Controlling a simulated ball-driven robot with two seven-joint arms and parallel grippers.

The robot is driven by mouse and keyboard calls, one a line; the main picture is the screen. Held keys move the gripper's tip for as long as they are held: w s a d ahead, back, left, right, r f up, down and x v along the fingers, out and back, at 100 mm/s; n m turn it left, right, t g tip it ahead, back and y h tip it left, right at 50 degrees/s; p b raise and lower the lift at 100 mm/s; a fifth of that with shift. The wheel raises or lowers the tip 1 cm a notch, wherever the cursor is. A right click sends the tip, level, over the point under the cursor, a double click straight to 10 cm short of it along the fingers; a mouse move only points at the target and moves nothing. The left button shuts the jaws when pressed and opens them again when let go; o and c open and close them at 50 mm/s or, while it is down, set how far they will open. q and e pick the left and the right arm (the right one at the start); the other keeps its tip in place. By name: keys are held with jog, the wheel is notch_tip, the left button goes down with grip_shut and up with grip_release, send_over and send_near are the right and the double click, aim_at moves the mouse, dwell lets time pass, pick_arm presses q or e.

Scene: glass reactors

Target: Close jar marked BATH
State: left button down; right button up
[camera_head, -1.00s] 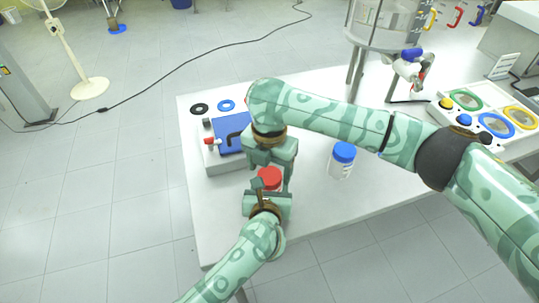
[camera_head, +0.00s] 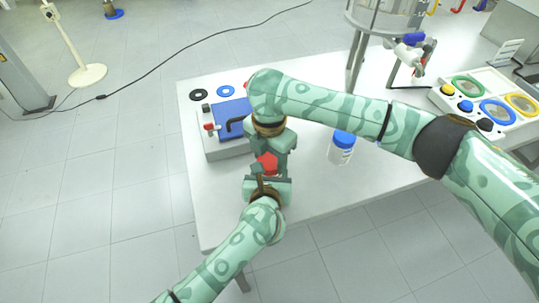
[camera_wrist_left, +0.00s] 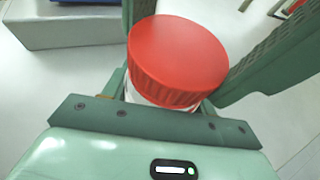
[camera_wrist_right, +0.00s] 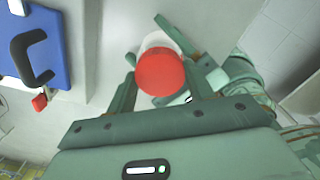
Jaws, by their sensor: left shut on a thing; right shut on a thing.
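A jar with a ribbed red lid (camera_head: 268,162) stands near the table's left front. In the left wrist view, the red lid (camera_wrist_left: 178,58) sits over a pale jar body (camera_wrist_left: 135,97), most of it hidden. My left gripper (camera_head: 266,179) is shut on the jar body from the front. My right gripper (camera_head: 271,152) reaches over from behind and is shut on the red lid, which shows between its fingers in the right wrist view (camera_wrist_right: 160,73). I see no readable label on this jar, and cannot tell how tightly the lid sits.
A white jar with a blue lid (camera_head: 342,148) stands to the right. A panel with coloured rings (camera_head: 493,108) and a glass reactor stand (camera_head: 360,55) are at the right.

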jog(key=shift+m, duration=0.3)
jog(key=o, duration=1.1)
jog(key=shift+c, duration=0.2)
jog(key=shift+r, duration=2.3)
jog(key=shift+c, duration=0.4)
